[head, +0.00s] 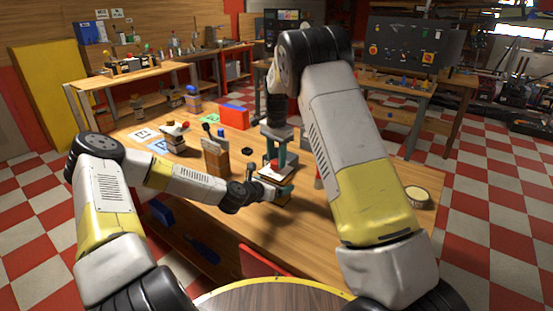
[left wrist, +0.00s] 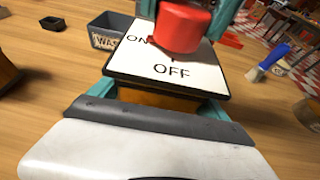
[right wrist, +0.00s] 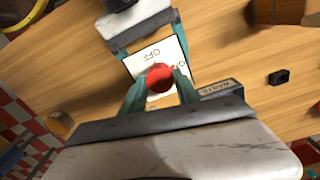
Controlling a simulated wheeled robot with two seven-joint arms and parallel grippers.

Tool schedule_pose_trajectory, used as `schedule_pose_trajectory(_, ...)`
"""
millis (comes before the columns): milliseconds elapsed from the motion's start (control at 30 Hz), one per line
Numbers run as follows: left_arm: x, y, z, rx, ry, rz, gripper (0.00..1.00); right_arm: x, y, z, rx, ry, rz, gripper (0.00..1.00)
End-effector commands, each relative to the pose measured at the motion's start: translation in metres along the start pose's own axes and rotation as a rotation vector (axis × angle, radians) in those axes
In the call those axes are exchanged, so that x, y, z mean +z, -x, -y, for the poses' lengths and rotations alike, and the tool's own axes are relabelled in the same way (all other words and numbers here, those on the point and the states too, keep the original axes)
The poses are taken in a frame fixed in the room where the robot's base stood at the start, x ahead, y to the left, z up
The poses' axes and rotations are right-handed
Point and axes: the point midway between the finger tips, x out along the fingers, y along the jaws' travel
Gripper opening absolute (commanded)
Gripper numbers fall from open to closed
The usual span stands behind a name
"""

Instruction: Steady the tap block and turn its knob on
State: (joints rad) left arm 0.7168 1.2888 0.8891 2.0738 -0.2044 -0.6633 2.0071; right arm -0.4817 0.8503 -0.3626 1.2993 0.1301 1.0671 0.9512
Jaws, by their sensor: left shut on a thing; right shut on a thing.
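The tap block (head: 267,178) stands on the wooden table in front of me. Its white top plate with ON and OFF lettering shows in the left wrist view (left wrist: 165,68) and the right wrist view (right wrist: 148,58). A red knob (left wrist: 182,27) rises from the plate; which mark it points to I cannot tell. My left gripper (head: 284,190) is shut on the block, its teal fingers along two sides. My right gripper (right wrist: 161,82) comes from above and is shut on the red knob, one finger on either side. In the head view the right fingers partly hide the knob.
A grey bin labelled WASTE (left wrist: 107,30) and a small black tray (left wrist: 62,22) stand near the block. A wooden tool holder (head: 215,157) is to the left, a red bin (head: 234,116) behind. A round tape-like item (head: 417,197) lies right. The front tabletop is mostly clear.

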Motion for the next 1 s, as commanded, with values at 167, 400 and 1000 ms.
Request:
schedule_pose_trajectory(167,-0.0003,0.0000,0.0002,0.000,0.000,-0.001,0.31,0.0004,0.0008,0.0006,-0.002,-0.014,0.000,0.00)
schedule_pose_trajectory(400,-0.0003,0.0000,0.0002,0.000,0.000,-0.001,0.31,0.0004,0.0009,0.0008,-0.002,-0.016,0.000,0.00)
schedule_pose_trajectory(1000,-0.0001,0.0000,0.0003,-0.001,0.000,0.000,0.31,0.0000,0.0056,0.0005,-0.002,-0.014,0.000,0.59)
